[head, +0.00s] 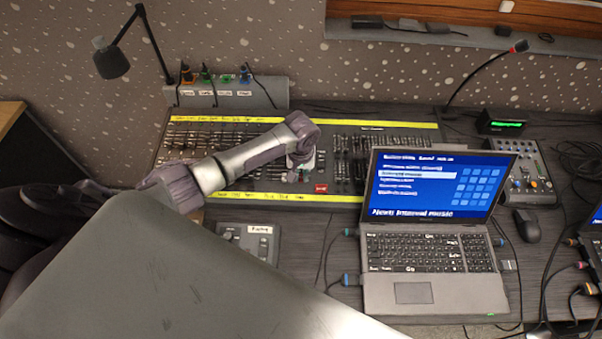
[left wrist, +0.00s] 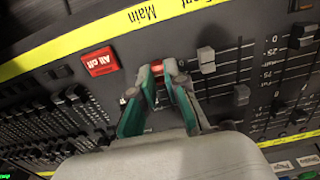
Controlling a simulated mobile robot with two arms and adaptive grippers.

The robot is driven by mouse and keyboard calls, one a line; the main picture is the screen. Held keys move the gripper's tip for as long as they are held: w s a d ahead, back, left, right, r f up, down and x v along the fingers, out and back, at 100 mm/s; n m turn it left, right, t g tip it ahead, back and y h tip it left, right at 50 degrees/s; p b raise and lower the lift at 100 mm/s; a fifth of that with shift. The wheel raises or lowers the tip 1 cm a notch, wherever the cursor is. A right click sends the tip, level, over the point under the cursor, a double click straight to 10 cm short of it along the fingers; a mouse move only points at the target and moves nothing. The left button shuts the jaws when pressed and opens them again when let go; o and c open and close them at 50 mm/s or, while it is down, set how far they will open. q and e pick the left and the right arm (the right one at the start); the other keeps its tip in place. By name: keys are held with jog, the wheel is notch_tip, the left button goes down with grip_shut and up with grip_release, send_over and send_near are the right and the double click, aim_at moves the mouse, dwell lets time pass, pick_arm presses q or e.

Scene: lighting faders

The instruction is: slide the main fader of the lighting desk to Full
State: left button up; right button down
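The lighting desk (head: 345,192) lies behind the laptop, with yellow label strips along its near and far edges. In the left wrist view, the strip (left wrist: 165,10) reads "Main". The main fader's red cap (left wrist: 158,68) shows between the fingertips of my left gripper (left wrist: 161,72), whose teal-padded fingers close in on both its sides. The cap is nearer the "Main" strip than the opposite strip. In the head view, my left gripper (head: 300,170) points down onto the desk and hides this fader. My right gripper is not in view.
A red "All off" button (left wrist: 100,61) sits beside the gripper. Grey-capped faders (left wrist: 207,60) stand close on its other side. The open laptop (head: 430,225) is to the right in front of the desk.

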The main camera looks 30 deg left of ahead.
pick_arm(q)
grip_shut()
jog(key=shift+w, duration=0.1)
jog(key=shift+w+a+b, duration=0.25)
jog(key=shift+w, duration=0.2)
jog(key=shift+w+a+b, duration=0.2)
jog(key=shift+w+b, duration=0.05)
jog(key=shift+w, duration=0.2)
jog(key=shift+w+a+r+b, duration=0.1)
jog(key=shift+w+a+b, duration=0.25)
jog(key=shift+w, duration=0.2)
jog(key=shift+w+a+r+b, duration=0.1)
jog(key=shift+w+a+b, duration=0.1)
jog(key=shift+w+b, duration=0.3)
jog(key=shift+w+a+b, duration=0.25)
jog(key=shift+w+a, duration=0.05)
jog(key=shift+w, duration=0.35)
jog(key=shift+r, duration=0.1)
jog(key=shift+o, duration=2)
grip_release()
notch_tip(320, 180, up, 3)
jog(key=p, duration=0.3)
jog(key=shift+f, duration=0.3)
